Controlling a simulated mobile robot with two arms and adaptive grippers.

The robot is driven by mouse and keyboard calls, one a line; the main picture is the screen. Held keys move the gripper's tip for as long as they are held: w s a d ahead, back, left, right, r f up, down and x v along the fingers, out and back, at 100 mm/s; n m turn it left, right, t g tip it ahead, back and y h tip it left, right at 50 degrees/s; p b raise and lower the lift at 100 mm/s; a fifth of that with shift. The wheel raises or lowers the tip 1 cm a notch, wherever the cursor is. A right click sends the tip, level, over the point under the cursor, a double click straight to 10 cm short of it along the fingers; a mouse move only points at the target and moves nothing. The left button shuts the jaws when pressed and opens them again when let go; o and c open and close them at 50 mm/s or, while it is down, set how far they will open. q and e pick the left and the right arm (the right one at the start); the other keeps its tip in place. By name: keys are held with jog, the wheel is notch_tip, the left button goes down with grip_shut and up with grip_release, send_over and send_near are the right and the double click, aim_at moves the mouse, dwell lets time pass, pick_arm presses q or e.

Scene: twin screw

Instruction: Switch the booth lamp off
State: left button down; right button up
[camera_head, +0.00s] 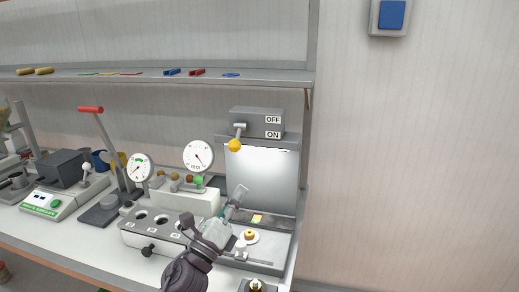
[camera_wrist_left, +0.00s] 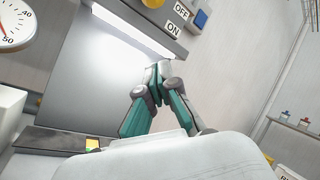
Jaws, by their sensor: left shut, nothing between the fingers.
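The grey switch box (camera_head: 257,122) sits on top of the booth, with an OFF label above an ON label. Its lever ends in a yellow ball knob (camera_head: 235,145), which hangs low, at the height of the ON label or just under. The booth panel (camera_head: 262,180) below is brightly lit; the glowing lamp strip (camera_wrist_left: 130,28) shows in the left wrist view. My left gripper (camera_head: 239,188) is shut and empty in front of the booth, below the knob and apart from it. The knob (camera_wrist_left: 152,3) is cut off at the top of the left wrist view. My right gripper is out of view.
Below my gripper, a small plate (camera_head: 246,237) holds a yellow-brown piece on the booth floor. Dial gauges (camera_head: 198,155) and a block with holes (camera_head: 155,228) stand to the left. A shelf (camera_head: 130,78) runs above. The wall at right is clear except for a blue switch (camera_head: 391,15).

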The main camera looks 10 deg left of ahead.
aim_at(237, 137)
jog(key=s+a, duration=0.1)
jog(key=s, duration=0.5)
pick_arm(q)
jog(key=s+r+p+x, duration=0.1)
jog(key=p+x, duration=0.2)
jog(key=x, duration=0.7)
jog(key=a, duration=0.1)
jog(key=s+a+r+p, duration=0.1)
jog(key=a+p, duration=0.1)
jog(key=shift+s+a+r, duration=0.2)
jog(key=shift+s+r, duration=0.05)
jog(key=shift+r, duration=0.1)
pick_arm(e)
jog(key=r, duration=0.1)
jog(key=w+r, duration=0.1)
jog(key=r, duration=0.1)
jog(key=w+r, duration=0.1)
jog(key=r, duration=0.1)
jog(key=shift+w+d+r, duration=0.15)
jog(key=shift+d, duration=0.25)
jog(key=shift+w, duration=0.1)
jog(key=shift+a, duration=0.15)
